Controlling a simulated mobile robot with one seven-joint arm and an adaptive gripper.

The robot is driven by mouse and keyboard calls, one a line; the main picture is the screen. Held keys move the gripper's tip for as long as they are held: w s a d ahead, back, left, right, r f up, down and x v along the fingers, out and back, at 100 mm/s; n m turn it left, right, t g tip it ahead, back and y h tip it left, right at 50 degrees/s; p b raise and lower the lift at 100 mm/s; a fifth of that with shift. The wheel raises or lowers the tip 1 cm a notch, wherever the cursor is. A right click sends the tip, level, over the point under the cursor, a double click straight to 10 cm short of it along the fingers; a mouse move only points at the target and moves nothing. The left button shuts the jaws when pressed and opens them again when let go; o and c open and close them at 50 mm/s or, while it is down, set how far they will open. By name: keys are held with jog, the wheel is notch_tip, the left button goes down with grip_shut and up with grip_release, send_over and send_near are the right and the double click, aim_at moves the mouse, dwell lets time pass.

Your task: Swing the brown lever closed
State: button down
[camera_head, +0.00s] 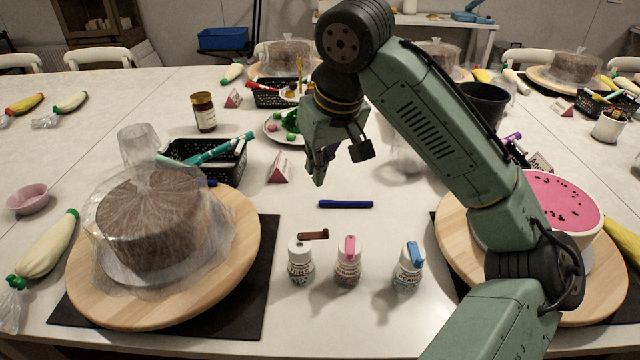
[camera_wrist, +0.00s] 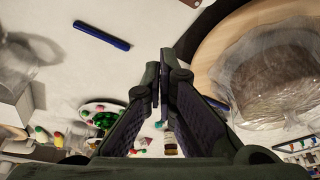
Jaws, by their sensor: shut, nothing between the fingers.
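The brown lever (camera_head: 314,236) sits on the cap of the left of three small white bottles. It sticks out sideways to the right, past the edge of its bottle (camera_head: 300,268). My gripper (camera_head: 318,178) hangs above the table behind the bottles, apart from the lever, pointing down. In the wrist view my gripper's fingers (camera_wrist: 163,58) are together with nothing between them. A brown piece (camera_wrist: 190,2) at the top edge of the wrist view looks like part of the lever; most of it is out of frame.
A bottle with a pink lever (camera_head: 348,264) and one with a blue lever (camera_head: 409,267) stand to the right. A blue pen (camera_head: 345,204) lies behind them. Wooden turntables (camera_head: 245,235) with cakes flank the bottles. A black basket (camera_head: 228,163) stands back left.

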aim_at(313, 233)
notch_tip(313, 233, down, 9)
jog(key=s+p, duration=0.1)
jog(key=p, duration=0.1)
jog(key=shift+d, duration=0.2)
dwell(0.7)
